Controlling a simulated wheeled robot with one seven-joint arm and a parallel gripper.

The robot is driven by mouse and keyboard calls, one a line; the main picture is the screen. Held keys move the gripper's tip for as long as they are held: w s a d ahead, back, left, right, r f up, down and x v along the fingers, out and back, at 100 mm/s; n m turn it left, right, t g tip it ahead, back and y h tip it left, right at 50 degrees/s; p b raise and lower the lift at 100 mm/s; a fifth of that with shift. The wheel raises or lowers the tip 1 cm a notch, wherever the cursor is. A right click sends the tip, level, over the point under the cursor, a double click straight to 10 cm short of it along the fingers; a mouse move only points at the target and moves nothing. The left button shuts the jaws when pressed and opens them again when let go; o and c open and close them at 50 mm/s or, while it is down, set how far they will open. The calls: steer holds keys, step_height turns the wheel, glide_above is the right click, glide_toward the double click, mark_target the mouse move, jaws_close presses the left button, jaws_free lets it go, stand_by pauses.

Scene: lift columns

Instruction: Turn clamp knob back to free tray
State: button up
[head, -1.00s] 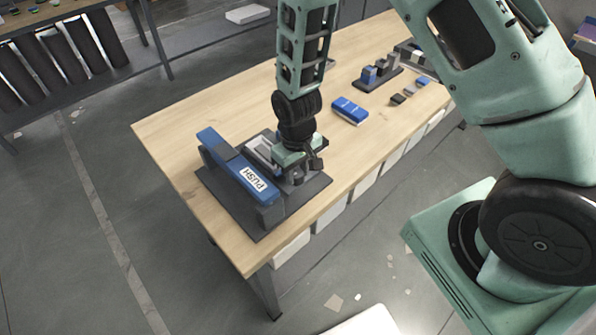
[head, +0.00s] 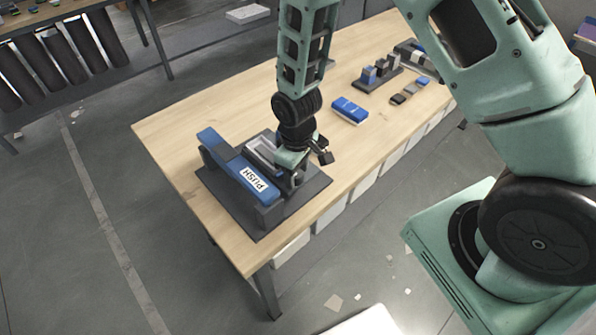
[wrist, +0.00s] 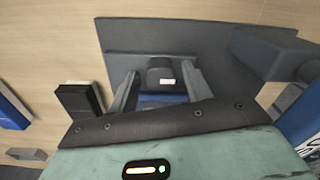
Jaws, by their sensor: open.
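The clamp knob, a dark rounded block with a white mark (wrist: 166,80), lies between my gripper's fingers in the wrist view. My gripper (wrist: 161,92) is open, with one finger on each side of the knob; I cannot tell whether they touch it. A blue part (wrist: 160,98) shows just below the knob. In the head view my gripper (head: 293,178) points down over the right side of the fixture and hides the knob. The light grey tray (head: 259,152) lies partly hidden between my gripper and the blue PUSH bar (head: 232,163).
The fixture's dark base plate (head: 245,222) sits at the near end of the wooden table (head: 175,127). A blue box (head: 349,111) and a dark rack with blocks (head: 375,74) stand farther along. The tabletop left of the fixture is clear.

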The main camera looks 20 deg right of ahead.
steer(key=shift+r+p, duration=2.65)
steer(key=shift+r, duration=0.9)
steer(key=shift+f, duration=0.1)
steer(key=s+a+r+b, duration=0.3)
steer(key=s+r+b, duration=0.1)
steer(key=s+r, duration=0.3)
steer(key=s+a+r+n+b, duration=0.1)
steer(key=s+a+r+b, duration=0.2)
steer(key=s+r, duration=0.4)
steer(key=s, duration=0.5)
steer(key=shift+s+a+r+y+b, duration=0.15)
steer(key=shift+a+r+y+b, duration=0.15)
steer(key=shift+r+b, duration=0.1)
